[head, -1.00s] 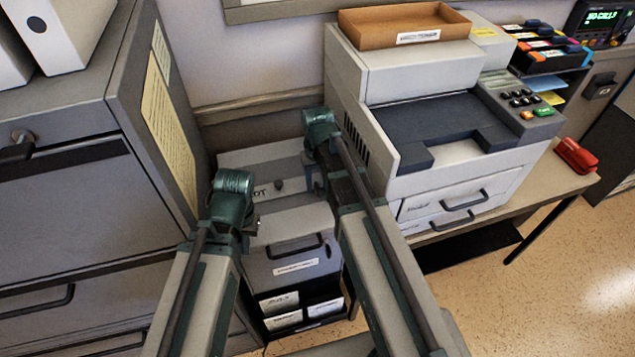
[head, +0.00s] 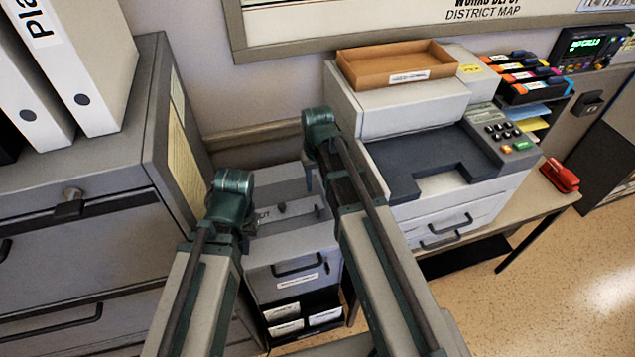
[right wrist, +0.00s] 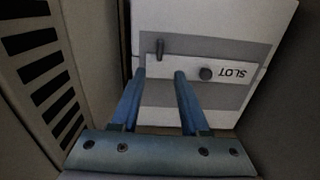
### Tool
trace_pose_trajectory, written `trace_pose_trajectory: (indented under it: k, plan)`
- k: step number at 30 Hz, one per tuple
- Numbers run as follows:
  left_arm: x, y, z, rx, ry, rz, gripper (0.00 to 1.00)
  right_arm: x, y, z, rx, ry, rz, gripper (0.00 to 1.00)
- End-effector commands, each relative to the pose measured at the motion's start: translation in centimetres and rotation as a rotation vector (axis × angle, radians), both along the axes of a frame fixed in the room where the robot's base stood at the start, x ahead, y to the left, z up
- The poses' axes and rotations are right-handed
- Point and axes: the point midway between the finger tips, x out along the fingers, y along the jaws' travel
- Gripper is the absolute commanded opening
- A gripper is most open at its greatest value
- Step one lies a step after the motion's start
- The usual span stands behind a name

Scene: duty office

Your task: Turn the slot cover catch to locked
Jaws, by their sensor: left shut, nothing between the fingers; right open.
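The slot cover (right wrist: 230,72) is a pale strip marked SLOT, lying across a grey band on top of a grey box (head: 265,185). It carries a round dark knob (right wrist: 205,73) and a dark lever-like catch (right wrist: 160,48), which stands crosswise to the strip near its left end in the right wrist view. My left gripper (head: 248,228) is shut and empty, left of the knob in the head view.
A grey cabinet (head: 75,265) with binders stands close on the left. A large printer (head: 400,120) with a brown tray (head: 395,68) stands close on the right. The box sits in the narrow gap between them. A red stapler-like object (head: 560,175) lies farther right.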

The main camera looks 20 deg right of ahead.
Motion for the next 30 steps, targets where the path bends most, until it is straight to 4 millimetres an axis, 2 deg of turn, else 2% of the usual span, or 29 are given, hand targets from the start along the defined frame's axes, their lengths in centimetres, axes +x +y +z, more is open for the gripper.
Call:
trace_pose_trajectory:
  k: [1, 4, 17, 20, 24, 27, 30]
  plan:
    - [0.0, 0.0, 1.4, 0.000, 0.000, 0.000, 0.00, 0.0, 0.0, 1.4, 0.000, 0.000, 0.000, 0.45]
    - [0.0, 0.0, 2.2, 0.000, 0.000, -0.001, 0.00, 0.0, 0.0, 2.2, 0.000, 0.000, 0.000, 0.45]
    - [0.0, 0.0, 2.4, 0.000, 0.000, -0.001, 0.00, -0.2, 0.2, 2.4, -0.001, 0.001, 0.003, 0.45]
    - [0.0, 0.0, 2.4, 0.000, 0.000, -0.001, 0.00, -2.1, 1.9, 2.4, -0.010, 0.007, 0.041, 0.45]
    - [0.0, 0.0, 2.2, 0.000, 0.000, -0.001, 0.00, -7.5, 6.1, 2.2, -0.044, 0.022, 0.150, 0.45]
    - [0.0, 0.0, 2.1, 0.000, 0.000, -0.001, 0.00, -11.0, 8.3, 2.2, -0.071, 0.032, 0.222, 0.45]
    - [0.0, 0.0, 2.1, 0.000, 0.000, -0.001, 0.00, -13.5, 9.6, 2.2, -0.089, 0.037, 0.276, 0.45]
